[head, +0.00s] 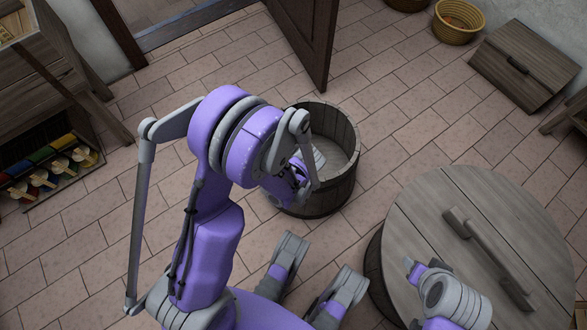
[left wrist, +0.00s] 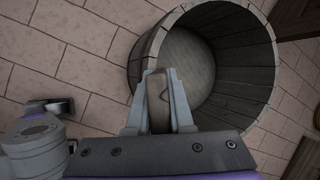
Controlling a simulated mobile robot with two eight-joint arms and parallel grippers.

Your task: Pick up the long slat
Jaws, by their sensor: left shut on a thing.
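My left gripper (left wrist: 158,105) is shut on a brown-grey wooden piece (left wrist: 159,101), which looks like the slat. In the left wrist view the piece stands between the two grey fingers, seen near its end, so I cannot tell its length. The gripper is at the near rim of an open wooden tub (left wrist: 148,62). In the head view my left arm reaches to the tub (head: 347,135) and hides most of the gripper and the held piece. My right gripper's fingers are not visible.
A round wooden lid (head: 420,215) with a long bar handle (head: 490,252) is to the right of the tub. A wooden chest (head: 520,65) and a yellow basket (head: 457,22) stand farther back. An open door (head: 305,40) is behind the tub. Tiled floor is clear between.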

